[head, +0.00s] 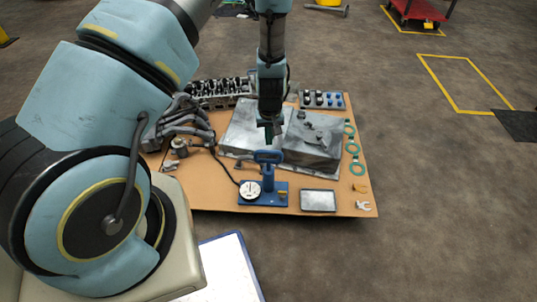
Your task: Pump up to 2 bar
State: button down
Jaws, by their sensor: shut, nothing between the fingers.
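A blue hand pump (269,184) stands upright on its blue base near the front edge of the tan table, at the middle of the head view. Its handle (268,156) is a blue loop at the top. A round white gauge (250,189) sits on the left of the base; its needle and numbers are too small to read. A dark hose runs from the gauge up and left toward the metal pipes. My gripper (268,138) points down just above or behind the handle and is shut and empty. I cannot tell whether it touches the handle.
A white board (226,268) lies at the front.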

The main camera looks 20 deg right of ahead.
aim_at(269, 153)
jog(key=shift+w+f+b, duration=0.15)
jog(key=shift+f+b, duration=0.7)
jog(key=shift+f, duration=0.4)
jog(key=shift+w+f+b, duration=0.1)
jog(key=shift+f+b, duration=0.75)
jog(key=shift+f, duration=0.4)
notch_tip(269, 153, down, 4)
jog(key=b, duration=0.3)
jog(key=shift+f, duration=0.2)
jog(key=shift+r+p, duration=0.25)
jog(key=shift+p, duration=0.05)
jog(key=shift+s+r, duration=0.15)
jog(key=s, duration=0.1)
jog(key=p, duration=0.1)
jog(key=s, duration=0.1)
jog(key=shift+s+a+r, duration=0.3)
jog(key=shift+s+r, duration=0.05)
